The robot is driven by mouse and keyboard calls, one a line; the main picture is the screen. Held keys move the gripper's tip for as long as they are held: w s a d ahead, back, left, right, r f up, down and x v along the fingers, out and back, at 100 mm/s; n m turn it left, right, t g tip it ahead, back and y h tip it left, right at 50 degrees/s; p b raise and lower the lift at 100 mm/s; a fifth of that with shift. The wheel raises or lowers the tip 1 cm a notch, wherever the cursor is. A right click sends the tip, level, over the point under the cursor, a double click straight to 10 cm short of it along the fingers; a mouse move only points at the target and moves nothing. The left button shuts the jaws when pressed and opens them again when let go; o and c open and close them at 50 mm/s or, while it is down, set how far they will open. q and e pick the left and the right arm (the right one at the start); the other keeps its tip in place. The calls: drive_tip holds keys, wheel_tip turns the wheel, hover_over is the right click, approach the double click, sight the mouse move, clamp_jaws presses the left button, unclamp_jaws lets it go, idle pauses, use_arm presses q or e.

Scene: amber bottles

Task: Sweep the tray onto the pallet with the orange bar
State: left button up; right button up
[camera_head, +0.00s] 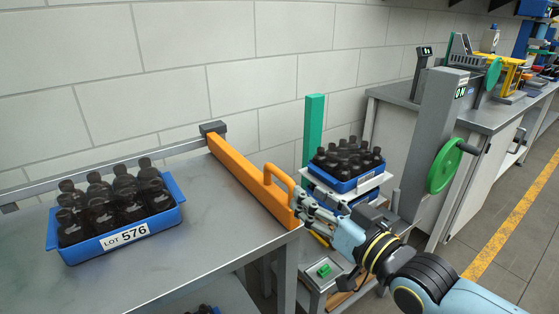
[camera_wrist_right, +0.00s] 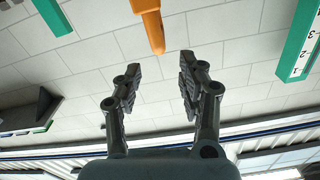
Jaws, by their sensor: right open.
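A blue tray (camera_head: 130,241) labelled LOT 576 sits on the grey table at the left, filled with several dark bottles (camera_head: 98,212). My right gripper (camera_head: 304,203) is open at the bar's near end, close to the handle; contact is unclear. In the right wrist view the open fingers (camera_wrist_right: 158,85) have an orange piece (camera_wrist_right: 149,24) ahead, with nothing between them. The pallet cannot be clearly made out. My left gripper is out of view.
Beyond the table's right edge, another blue tray of bottles (camera_head: 345,185) rests on a stack beside a green post (camera_head: 314,128). A grey column with a green handwheel (camera_head: 444,165) stands further right. The table (camera_head: 205,225) between tray and bar is clear.

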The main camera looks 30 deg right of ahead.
drive_tip(key=b, duration=0.3)
approach(272, 168)
drive_tip(key=shift+w+d+f, duration=0.1)
drive_tip(key=shift+w+f, duration=0.2)
drive_tip(key=shift+w, duration=0.3)
drive_tip(key=shift+w+d+f, duration=0.1)
drive_tip(key=shift+w+f, duration=0.2)
drive_tip(key=shift+w, duration=0.3)
drive_tip(key=shift+w+r+p, duration=0.25)
drive_tip(key=shift+w+p, duration=0.25)
drive_tip(key=shift+w, duration=0.05)
drive_tip(key=shift+w+r+p, duration=0.2)
drive_tip(key=shift+w+p, duration=0.3)
drive_tip(key=shift+w, duration=0.05)
drive_tip(key=shift+w+a+p, duration=0.1)
drive_tip(key=shift+w+p, duration=0.2)
drive_tip(key=shift+w, duration=0.05)
drive_tip(key=shift+w+p, duration=0.3)
drive_tip(key=shift+w, duration=0.7)
drive_tip(key=shift+w+a+f, duration=0.1)
drive_tip(key=shift+w+f, duration=0.1)
drive_tip(key=shift+w, duration=0.2)
drive_tip(key=shift+s, duration=0.1)
drive_tip(key=shift+c, duration=0.5)
clamp_jaws()
